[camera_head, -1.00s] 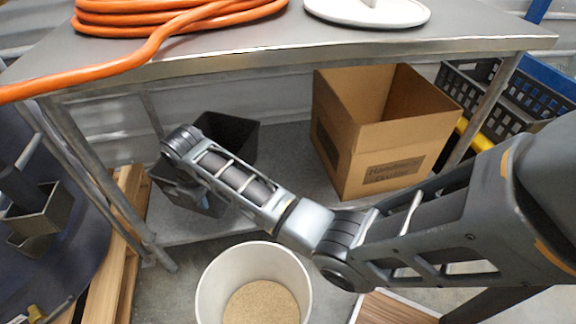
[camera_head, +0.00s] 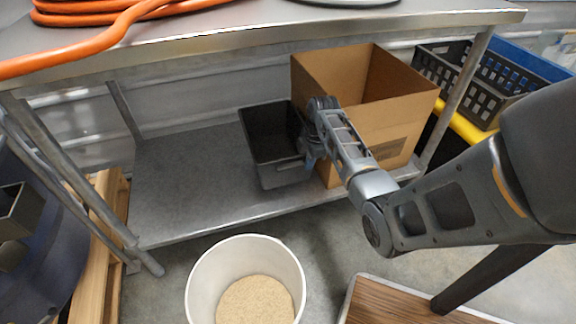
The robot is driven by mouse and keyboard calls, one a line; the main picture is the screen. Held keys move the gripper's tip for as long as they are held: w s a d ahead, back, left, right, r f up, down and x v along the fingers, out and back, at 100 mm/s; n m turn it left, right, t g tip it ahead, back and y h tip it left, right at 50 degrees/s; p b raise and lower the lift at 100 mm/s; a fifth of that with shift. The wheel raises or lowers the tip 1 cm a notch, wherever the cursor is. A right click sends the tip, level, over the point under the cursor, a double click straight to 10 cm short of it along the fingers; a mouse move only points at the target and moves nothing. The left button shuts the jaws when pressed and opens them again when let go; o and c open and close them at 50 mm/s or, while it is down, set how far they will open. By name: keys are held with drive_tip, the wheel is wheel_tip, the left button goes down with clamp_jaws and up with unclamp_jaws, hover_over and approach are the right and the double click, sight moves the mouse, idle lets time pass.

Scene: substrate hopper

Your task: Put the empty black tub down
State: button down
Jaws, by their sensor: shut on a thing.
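The black tub (camera_head: 271,135) is in the head view, in front of the left side of the cardboard box, over the right part of the table's lower shelf (camera_head: 190,180). Its open top is tilted toward me, and its inside looks empty. My gripper (camera_head: 305,150) is at the tub's right side, shut on it; the fingertips are small and partly hidden by my wrist. I cannot tell whether the tub's base touches the shelf.
An open cardboard box (camera_head: 395,118) stands right behind my wrist. The shelf's left part is bare. A white bucket (camera_head: 205,275) with tan grain stands on the floor in front. A black crate (camera_head: 470,95) is at the right. An orange hose (camera_head: 110,40) lies on the tabletop.

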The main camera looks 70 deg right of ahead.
wheel_tip(320, 180, down, 8)
drive_tip(key=b, duration=0.3)
drive_tip(key=shift+f, duration=0.25)
drive_tip(key=shift+f, duration=0.2)
drive_tip(key=c, duration=1.2)
unclamp_jaws()
drive_tip(key=shift+c, duration=0.2)
